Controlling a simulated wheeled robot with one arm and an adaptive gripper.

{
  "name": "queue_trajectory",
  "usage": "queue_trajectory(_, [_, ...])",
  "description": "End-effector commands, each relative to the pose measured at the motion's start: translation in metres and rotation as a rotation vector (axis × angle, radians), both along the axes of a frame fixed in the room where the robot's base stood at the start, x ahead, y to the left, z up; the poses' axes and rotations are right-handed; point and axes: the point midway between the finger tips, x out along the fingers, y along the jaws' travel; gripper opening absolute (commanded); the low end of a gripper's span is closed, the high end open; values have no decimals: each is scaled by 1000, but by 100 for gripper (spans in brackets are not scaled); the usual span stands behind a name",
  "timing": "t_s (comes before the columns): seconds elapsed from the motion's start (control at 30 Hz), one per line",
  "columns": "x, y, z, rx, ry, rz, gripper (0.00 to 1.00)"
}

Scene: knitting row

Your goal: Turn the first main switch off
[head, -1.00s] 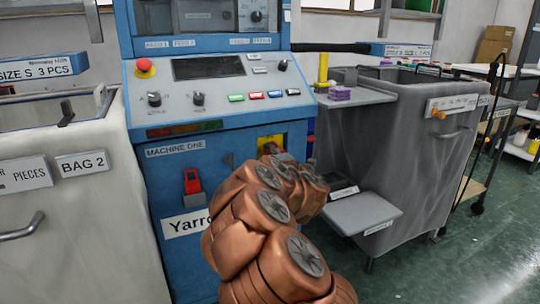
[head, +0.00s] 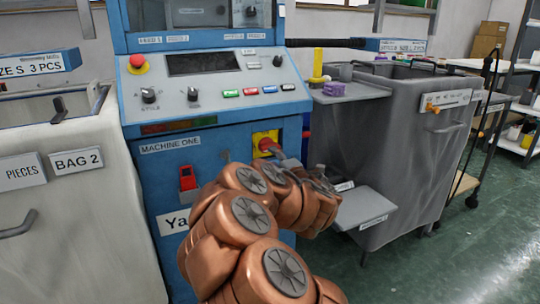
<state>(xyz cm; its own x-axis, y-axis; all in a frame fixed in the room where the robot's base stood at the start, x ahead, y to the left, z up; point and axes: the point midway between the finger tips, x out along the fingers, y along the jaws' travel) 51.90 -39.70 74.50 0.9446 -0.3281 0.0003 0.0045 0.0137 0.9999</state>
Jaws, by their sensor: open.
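The main switch (head: 265,143) is a red rotary knob on a yellow plate, on the blue front of the machine labelled MACHINE ONE (head: 215,165). Its upper part shows in the head view, and my arm covers what lies below. The exact angle of the knob is hard to read. My gripper (head: 283,157) is open, just below and right of the red knob, mostly hidden behind my copper arm links. I cannot tell whether a finger touches the knob.
A red emergency button (head: 138,64) and several coloured buttons sit on the sloped panel above. A red switch (head: 187,178) is lower left. A grey bin (head: 430,150) with small shelves (head: 365,208) stands right, a pale bin (head: 60,200) left.

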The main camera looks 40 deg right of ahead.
Motion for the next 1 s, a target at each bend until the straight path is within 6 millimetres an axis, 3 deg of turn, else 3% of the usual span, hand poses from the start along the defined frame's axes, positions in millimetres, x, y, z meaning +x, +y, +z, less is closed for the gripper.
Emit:
queue_trajectory(0.2, [-25,8,1,-3,1,-2,43])
queue_trajectory(1.0, [-44,13,0,2,0,-6,43])
